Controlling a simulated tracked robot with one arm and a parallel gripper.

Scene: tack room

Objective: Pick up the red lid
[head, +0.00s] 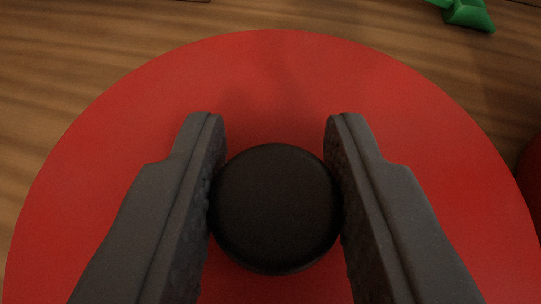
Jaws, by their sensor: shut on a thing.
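The red lid (275,80) is a large round disc that fills most of the head view, with its lower edge cut off by the frame. A round black knob (276,208) stands at its middle. My gripper (275,135) is over the lid, with one dark finger on each side of the knob. Both fingers touch the knob's sides, so my gripper is shut on the lid by its knob. I cannot tell whether the lid rests on something or is held clear, as what is under it is hidden.
A brown wooden surface (60,75) shows around the lid. A green object (467,14) lies at the top right, partly cut off. Part of another red thing (532,185) shows at the right edge, close beside the lid. The wood at the upper left is clear.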

